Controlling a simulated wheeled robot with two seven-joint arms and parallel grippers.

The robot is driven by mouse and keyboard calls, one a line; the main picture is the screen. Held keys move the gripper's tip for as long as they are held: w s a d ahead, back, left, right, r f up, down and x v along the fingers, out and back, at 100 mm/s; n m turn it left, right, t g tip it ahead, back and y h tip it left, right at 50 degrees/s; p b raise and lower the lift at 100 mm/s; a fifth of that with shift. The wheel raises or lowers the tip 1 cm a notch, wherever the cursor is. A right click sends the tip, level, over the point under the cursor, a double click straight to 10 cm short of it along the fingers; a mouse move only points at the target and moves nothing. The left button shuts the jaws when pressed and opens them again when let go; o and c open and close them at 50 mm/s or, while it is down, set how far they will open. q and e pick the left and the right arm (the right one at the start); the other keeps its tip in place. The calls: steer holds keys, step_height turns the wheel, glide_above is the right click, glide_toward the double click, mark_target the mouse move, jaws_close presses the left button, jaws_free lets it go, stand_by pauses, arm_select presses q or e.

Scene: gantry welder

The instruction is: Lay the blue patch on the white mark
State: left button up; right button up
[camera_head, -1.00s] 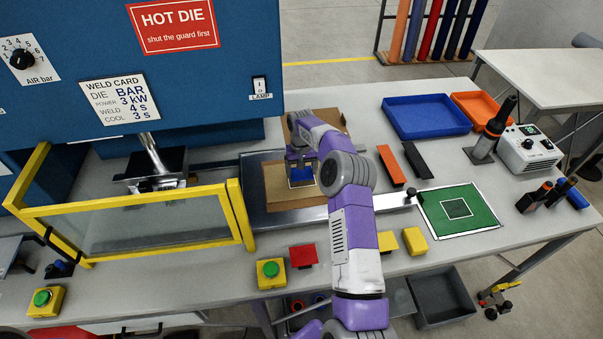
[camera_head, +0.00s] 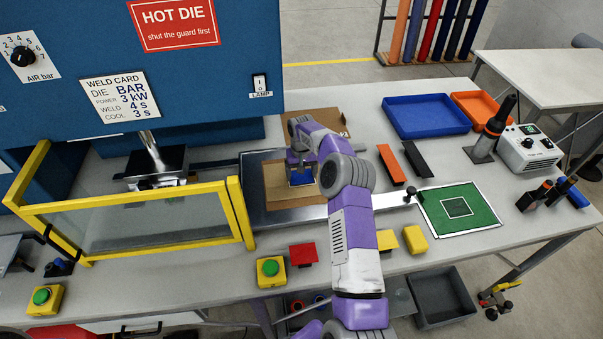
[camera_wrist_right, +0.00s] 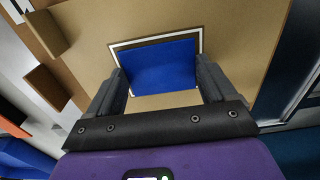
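The blue patch (camera_head: 301,178) is at the brown cardboard sheet, under my right gripper (camera_head: 302,167). In the right wrist view the blue patch (camera_wrist_right: 160,66) sits inside the outline of the white mark (camera_wrist_right: 157,39), which shows along its far edge and upper corners. The fingers of my right gripper (camera_wrist_right: 162,78) stand at the patch's left and right edges. Whether they press on it or stand just clear, I cannot tell, nor whether the patch lies fully flat. The arm hides part of the sheet in the head view. My left gripper is not in view.
The cardboard (camera_head: 283,195) lies on a metal plate (camera_head: 256,211) beside the yellow-framed guard (camera_head: 237,215). Orange (camera_head: 391,165) and black (camera_head: 416,160) strips, a green mat (camera_head: 480,207) and a blue tray (camera_head: 425,117) lie to the right. Yellow blocks (camera_head: 414,240) lie near the front edge.

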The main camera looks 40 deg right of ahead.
mark_target(301, 177)
steer(key=shift+s+f+p, duration=0.2)
steer(key=shift+s+p, duration=0.1)
steer(key=shift+p, duration=0.1)
step_height(301, 177, up, 12)
steer(key=shift+w+r, duration=0.25)
steer(key=shift+w, duration=0.05)
stand_by(0.4)
